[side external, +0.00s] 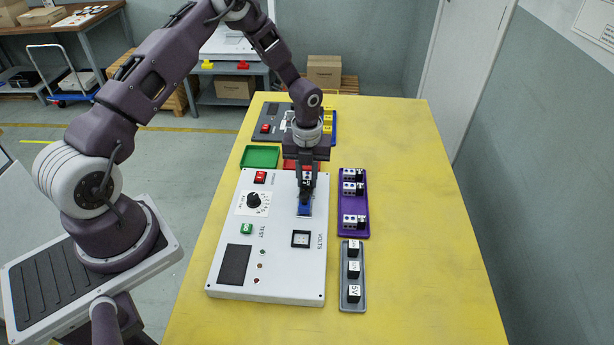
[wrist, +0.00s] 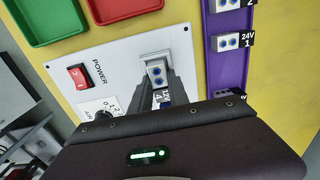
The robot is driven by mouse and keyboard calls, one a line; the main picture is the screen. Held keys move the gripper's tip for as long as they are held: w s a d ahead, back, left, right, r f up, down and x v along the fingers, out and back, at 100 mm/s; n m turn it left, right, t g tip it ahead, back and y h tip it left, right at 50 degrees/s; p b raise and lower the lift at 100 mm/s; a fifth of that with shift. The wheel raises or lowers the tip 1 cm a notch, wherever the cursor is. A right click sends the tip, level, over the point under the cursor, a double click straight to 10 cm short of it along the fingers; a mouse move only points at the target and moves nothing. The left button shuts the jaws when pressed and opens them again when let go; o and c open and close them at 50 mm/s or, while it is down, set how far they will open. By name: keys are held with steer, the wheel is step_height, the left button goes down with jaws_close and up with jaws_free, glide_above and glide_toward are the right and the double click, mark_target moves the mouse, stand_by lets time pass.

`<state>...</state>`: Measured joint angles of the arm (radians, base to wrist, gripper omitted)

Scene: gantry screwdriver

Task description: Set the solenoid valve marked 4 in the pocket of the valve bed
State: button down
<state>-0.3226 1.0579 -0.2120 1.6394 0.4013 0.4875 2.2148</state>
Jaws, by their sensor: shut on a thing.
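My gripper (side external: 306,190) points down over the white test panel and is shut on a solenoid valve (wrist: 157,77). In the wrist view this valve shows a light grey block with two dark blue ports, and a partly covered white label between my fingers. The valve bed (side external: 304,212) shows in the side view as a blue patch with a pale edge, right under my fingertips. A grey edge of it (wrist: 154,57) shows beside the valve in the wrist view. My fingers hide most of the pocket, so I cannot tell how deep the valve sits.
A purple tray (side external: 346,205) right of the panel (side external: 282,278) holds several valves, with a gap between them. A knob (side external: 253,200), red switch (side external: 260,177) and socket (side external: 301,239) stand near my gripper. Green (side external: 260,150) and red trays lie behind.

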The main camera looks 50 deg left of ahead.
mark_target(307, 179)
steer(key=c, duration=1)
jaws_free()
steer(key=shift+o, duration=0.2)
steer(key=shift+r, duration=4)
steer(key=s+d+r+n+t+y, duration=0.1)
steer(key=s+r+n, duration=0.35)
steer(key=r, duration=0.25)
steer(key=s+d+r+n+t, duration=0.1)
steer(key=s+d+r+n, duration=0.1)
steer(key=s+r+n, duration=0.45)
steer(key=s+d+r+n+t+y, duration=0.1)
steer(key=r+n, duration=0.2)
steer(key=r, duration=0.5)
steer(key=s+d+r+n+t+h, duration=0.1)
steer(key=s+d+r+n, duration=0.1)
steer(key=s+n, duration=0.4)
steer(key=s+d+r+n+t+h, duration=0.1)
steer(key=s+d+r+n, duration=0.1)
steer(key=s+n, duration=0.5)
steer(key=s, duration=0.2)
steer(key=shift+s+d+t, duration=0.2)
steer(key=shift+s+t, duration=0.1)
